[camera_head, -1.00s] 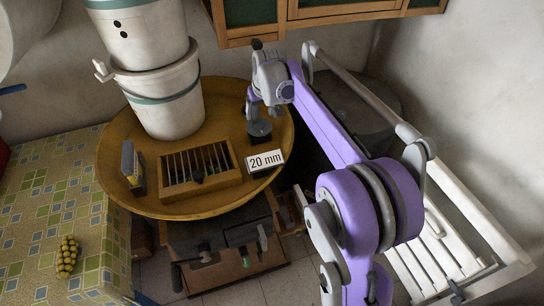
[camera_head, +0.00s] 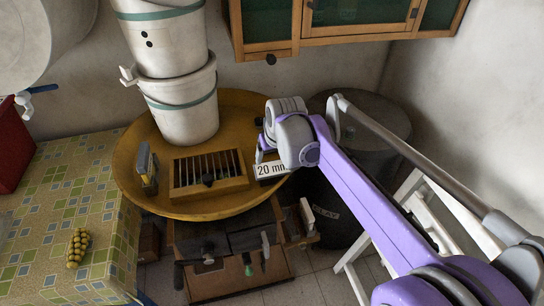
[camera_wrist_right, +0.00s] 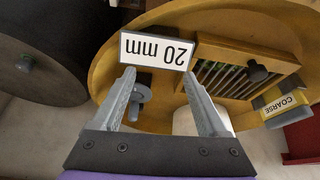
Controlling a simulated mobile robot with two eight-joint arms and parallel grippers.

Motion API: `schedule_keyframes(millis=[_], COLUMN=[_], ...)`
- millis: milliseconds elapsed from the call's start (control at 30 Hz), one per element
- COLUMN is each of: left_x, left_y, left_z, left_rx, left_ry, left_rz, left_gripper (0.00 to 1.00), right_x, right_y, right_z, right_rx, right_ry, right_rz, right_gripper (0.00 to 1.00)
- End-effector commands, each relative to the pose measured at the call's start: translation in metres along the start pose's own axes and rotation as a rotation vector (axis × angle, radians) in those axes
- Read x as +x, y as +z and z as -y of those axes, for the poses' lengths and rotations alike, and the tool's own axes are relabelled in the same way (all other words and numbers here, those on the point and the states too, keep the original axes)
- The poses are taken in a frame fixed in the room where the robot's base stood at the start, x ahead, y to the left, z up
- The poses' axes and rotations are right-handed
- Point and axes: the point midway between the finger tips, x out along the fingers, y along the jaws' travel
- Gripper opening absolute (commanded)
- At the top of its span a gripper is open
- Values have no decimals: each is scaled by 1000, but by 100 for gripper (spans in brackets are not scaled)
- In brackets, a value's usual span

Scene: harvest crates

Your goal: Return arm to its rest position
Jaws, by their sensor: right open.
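My right arm, purple and grey, reaches in from the lower right of the head view. Its gripper (camera_head: 262,150) is over the right side of the round yellow tray, close to the white "20 mm" sign (camera_head: 270,169); the wrist hides most of its fingers. In the right wrist view the gripper (camera_wrist_right: 157,82) has its two grey fingers apart. The "20 mm" sign (camera_wrist_right: 157,50) shows beyond the fingertips. A small grey part (camera_wrist_right: 139,98) shows between the fingers; I cannot tell what it is. No left gripper shows.
Stacked white buckets (camera_head: 185,105) stand on the yellow tray (camera_head: 215,208) beside a slotted wooden box (camera_head: 235,184). A green-yellow tiled table (camera_head: 50,205) is at left. A dark drum (camera_head: 392,115) stands behind my arm. A wooden cabinet (camera_head: 345,37) hangs above.

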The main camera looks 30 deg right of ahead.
Motion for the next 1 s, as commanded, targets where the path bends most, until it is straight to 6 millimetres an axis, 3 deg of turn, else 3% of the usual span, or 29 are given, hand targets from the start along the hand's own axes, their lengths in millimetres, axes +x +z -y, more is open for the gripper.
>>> schedule_keyframes(millis=[467,567,667,767,1000], left_x=[0,0,0,0,0], left_y=[0,0,0,0,0], left_z=[0,0,0,0,0], left_rx=[0,0,0,0,0], left_ry=[0,0,0,0,0], left_rz=[0,0,0,0,0], left_gripper=[50,50,50,50,50], right_x=[0,-3,-9,-16,-16], right_y=[0,8,32,74,194], right_z=[0,4,15,31,59], right_rx=[0,-5,-19,-41,-102], right_ry=[0,-3,-9,-20,-50], right_rz=[0,-2,-7,-16,-42], right_gripper=[76,76,76,76,76])
